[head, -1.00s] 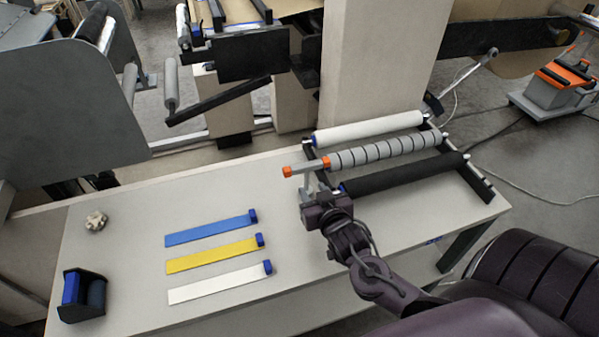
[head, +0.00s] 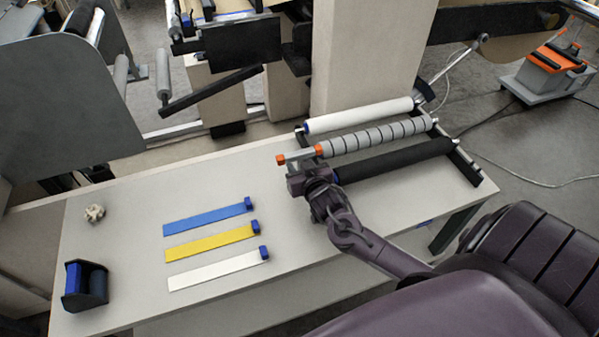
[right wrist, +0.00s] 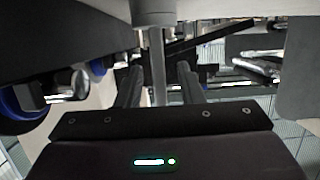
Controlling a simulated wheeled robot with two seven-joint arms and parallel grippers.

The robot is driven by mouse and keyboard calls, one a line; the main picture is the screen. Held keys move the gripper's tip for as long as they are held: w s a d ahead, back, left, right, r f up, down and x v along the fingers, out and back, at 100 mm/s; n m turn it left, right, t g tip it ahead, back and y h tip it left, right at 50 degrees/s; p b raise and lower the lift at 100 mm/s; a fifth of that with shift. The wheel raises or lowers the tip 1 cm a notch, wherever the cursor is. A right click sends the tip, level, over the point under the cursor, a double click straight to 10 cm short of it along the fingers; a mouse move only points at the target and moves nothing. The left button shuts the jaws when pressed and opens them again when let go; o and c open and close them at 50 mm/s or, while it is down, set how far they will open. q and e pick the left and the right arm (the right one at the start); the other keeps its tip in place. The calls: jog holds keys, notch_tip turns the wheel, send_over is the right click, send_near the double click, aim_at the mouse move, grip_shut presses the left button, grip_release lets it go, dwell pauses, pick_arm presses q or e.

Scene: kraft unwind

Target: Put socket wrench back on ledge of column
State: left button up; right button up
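The socket wrench (head: 300,155) is a T-shaped tool with a grey crossbar and orange ends. It stands upright at the left end of the grey banded roller. Its grey shaft (right wrist: 157,65) runs down between the fingers of my right gripper (right wrist: 158,75), with a visible gap on each side. In the head view my right gripper (head: 298,172) is just below the crossbar; the shaft's lower end is hidden. The beige column (head: 365,60) rises behind the table; I cannot make out its ledge. My left gripper is out of view.
White (head: 360,115), grey banded (head: 375,137) and black (head: 395,160) rollers lie in a rack at the table's right. Blue (head: 205,218), yellow (head: 210,243) and white (head: 215,270) strips lie mid-table. A dark tape holder (head: 86,287) stands front left.

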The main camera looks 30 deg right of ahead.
grip_shut()
jog(key=shift+r, duration=0.1)
